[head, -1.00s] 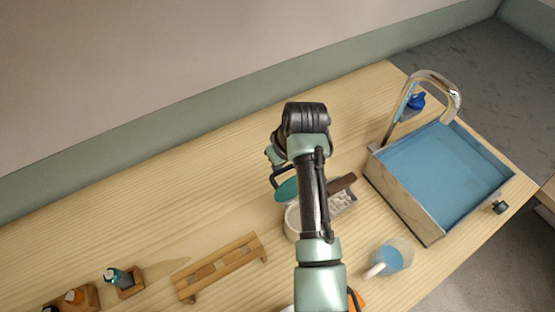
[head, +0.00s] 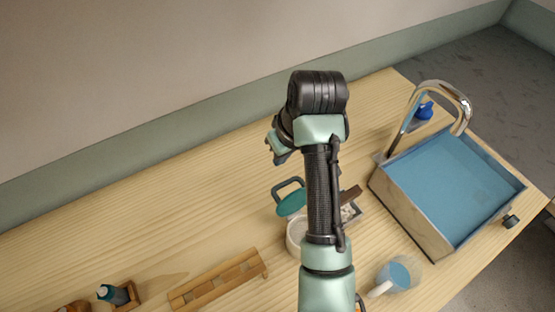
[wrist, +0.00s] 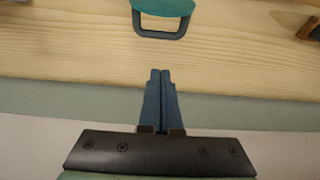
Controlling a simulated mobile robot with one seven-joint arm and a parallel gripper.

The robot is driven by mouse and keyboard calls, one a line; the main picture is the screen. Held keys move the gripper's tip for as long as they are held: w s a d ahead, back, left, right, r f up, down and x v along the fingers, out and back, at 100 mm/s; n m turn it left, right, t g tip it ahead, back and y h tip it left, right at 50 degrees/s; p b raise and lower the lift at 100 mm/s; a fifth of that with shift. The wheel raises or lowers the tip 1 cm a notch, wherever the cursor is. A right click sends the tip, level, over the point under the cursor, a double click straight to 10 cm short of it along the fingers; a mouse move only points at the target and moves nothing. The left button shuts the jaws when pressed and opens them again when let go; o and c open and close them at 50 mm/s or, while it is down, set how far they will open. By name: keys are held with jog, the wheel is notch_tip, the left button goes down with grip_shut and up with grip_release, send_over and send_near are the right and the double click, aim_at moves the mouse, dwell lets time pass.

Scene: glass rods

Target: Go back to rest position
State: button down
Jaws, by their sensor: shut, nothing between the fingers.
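My gripper (wrist: 160,75) shows in the wrist view with its two blue-grey fingers pressed together and nothing between them. It points over the bare wooden table. In the head view my arm rises through the middle of the picture and hides the fingers. A teal disc with a dark handle (wrist: 160,27) lies ahead of the fingertips, apart from them. It also shows in the head view (head: 291,203), left of my arm, at the edge of a round pale container (head: 295,236).
A blue-lined sink (head: 450,185) with a chrome faucet (head: 461,99) stands at the right. A wooden rack (head: 220,280) and bottles in wooden holders (head: 113,294) are at lower left. The table's back left is clear.

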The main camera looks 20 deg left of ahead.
jog(key=shift+s+d+r, duration=0.15)
jog(key=shift+r, duration=0.25)
jog(key=w+r+m+t+y, duration=0.1)
jog(key=w+r+m+t, duration=0.2)
jog(key=w+r+t, duration=0.3)
jog(key=s+d+r+m+t+h, duration=0.1)
jog(key=d+r+m+t+h, duration=0.1)
jog(key=d+r+m+t, duration=0.5)
jog(key=d+r+t+h, duration=0.15)
jog(key=d+r, duration=0.35)
jog(key=r, duration=0.6)
jog(key=s+r+t, duration=0.5)
jog(key=s+r, duration=0.1)
jog(key=r, duration=0.7)
jog(key=s+d+r+t, duration=0.1)
jog(key=s+r+t, duration=0.5)
jog(key=r, duration=0.7)
jog(key=shift+s+r+m, duration=0.3)
jog(key=shift+s+r, duration=0.05)
jog(key=shift+s, duration=0.45)
jog(key=shift+d+h, duration=0.1)
jog(key=shift+h, duration=0.15)
